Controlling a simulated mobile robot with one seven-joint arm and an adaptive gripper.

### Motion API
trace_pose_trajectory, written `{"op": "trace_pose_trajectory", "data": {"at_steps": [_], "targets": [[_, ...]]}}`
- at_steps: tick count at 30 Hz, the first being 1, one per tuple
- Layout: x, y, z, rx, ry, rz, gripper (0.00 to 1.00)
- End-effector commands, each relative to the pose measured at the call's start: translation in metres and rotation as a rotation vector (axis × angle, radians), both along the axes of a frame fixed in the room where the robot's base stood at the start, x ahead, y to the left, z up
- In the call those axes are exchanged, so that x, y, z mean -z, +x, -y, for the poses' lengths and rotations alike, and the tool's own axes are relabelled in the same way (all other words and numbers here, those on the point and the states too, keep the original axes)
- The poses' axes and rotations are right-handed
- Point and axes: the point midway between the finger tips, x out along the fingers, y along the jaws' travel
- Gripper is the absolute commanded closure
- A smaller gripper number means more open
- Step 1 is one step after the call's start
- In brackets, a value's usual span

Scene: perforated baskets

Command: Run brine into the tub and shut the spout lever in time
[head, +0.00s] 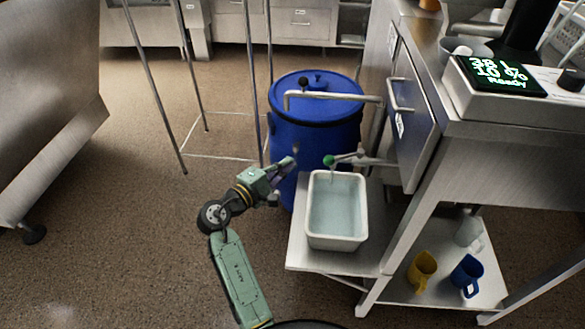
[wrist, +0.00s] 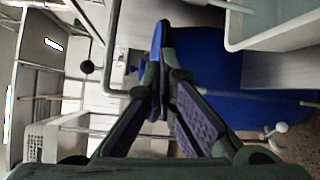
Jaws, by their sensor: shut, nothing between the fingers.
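The tub (head: 312,238) is a white rectangular container on a low metal shelf, holding pale blue-green liquid. Its corner shows at the top right of the wrist view (wrist: 236,40). The spout (head: 370,160) comes from the steel unit at the right, with its outlet over the tub's back edge. The spout lever has a green knob (head: 329,160) at the spout's left end. Whether liquid is running is too small to tell. My gripper (head: 289,163) is shut and empty, left of the green knob and apart from it, in front of the blue barrel. Its fingers meet in the wrist view (wrist: 160,62).
A lidded blue barrel (head: 318,120) stands behind the tub, with a bent pipe (head: 330,96) above it. A display (head: 498,75) reads about "38 l, 10 %, Ready". Yellow (head: 421,270) and blue (head: 467,275) mugs sit on the lower shelf. A thin-legged metal frame (head: 150,80) stands left.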

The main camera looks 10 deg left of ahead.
Motion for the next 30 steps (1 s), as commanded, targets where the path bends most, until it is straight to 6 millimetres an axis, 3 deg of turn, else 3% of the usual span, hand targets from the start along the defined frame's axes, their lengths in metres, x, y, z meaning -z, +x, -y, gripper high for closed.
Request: {"op": "trace_pose_trajectory", "data": {"at_steps": [12, 19, 30], "targets": [[0.008, 0.071, 0.050, 0.005, -0.003, -0.002, 1.00], [-0.001, 0.044, 0.067, 0.002, -0.003, -0.005, 1.00], [-0.002, 0.038, 0.072, 0.002, -0.004, -0.005, 1.00]]}}
